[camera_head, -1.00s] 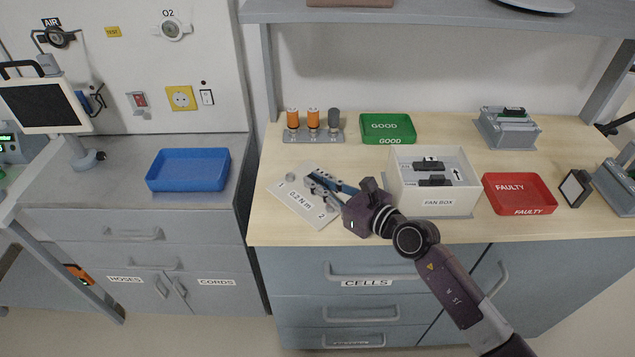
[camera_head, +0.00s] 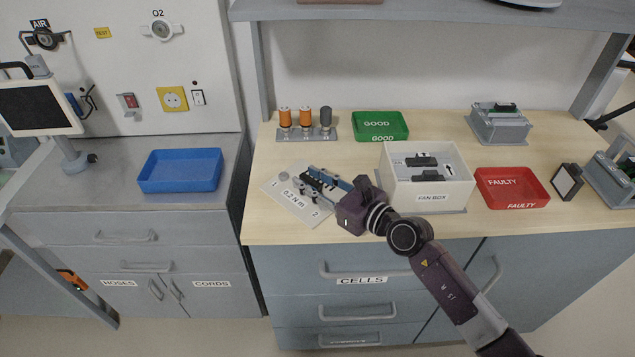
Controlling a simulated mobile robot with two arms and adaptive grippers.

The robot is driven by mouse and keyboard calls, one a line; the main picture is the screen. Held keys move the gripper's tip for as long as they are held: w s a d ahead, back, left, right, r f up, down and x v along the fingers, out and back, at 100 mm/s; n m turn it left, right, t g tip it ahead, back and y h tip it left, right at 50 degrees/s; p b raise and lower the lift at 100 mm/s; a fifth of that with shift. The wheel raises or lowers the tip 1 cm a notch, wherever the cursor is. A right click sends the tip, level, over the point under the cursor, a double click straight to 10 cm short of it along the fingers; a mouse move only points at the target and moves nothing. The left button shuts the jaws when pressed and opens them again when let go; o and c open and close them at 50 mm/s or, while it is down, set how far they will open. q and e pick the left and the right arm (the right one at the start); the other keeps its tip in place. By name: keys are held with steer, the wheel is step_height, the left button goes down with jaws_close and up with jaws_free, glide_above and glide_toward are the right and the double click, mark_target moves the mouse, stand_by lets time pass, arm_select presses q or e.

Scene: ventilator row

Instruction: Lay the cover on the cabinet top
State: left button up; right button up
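My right gripper (camera_head: 311,184) reaches in from the lower right and hovers at or just over a white card (camera_head: 290,199) marked 1, 2 and 0.2 N m on the wooden top. Its fingers show with a dark and blue narrow part (camera_head: 331,180) beside them. I cannot tell whether that part is held or lies on the card, nor whether it is a cover. No other thing is clearly a cover. The wooden cabinet top (camera_head: 390,230) spans the right; a grey metal cabinet top (camera_head: 105,200) is at left. My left gripper is not in view.
A white fan box (camera_head: 432,198) stands right of the gripper, with a red FAULTY tray (camera_head: 511,187) beyond. A green GOOD tray (camera_head: 380,126) and a holder with orange cylinders (camera_head: 305,133) are behind. A blue tray (camera_head: 180,170) sits on the metal top, with bare room left of it.

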steer(key=shift+s+f+g+p, duration=0.3)
steer(key=shift+f+p, duration=0.15)
steer(key=v, duration=0.7)
steer(key=b+v, duration=0.1)
steer(key=v, duration=0.3)
steer(key=shift+r, duration=0.3)
steer(key=shift+s+d+r, duration=0.15)
steer(key=shift+s+d, duration=0.05)
steer(key=shift+d, duration=0.05)
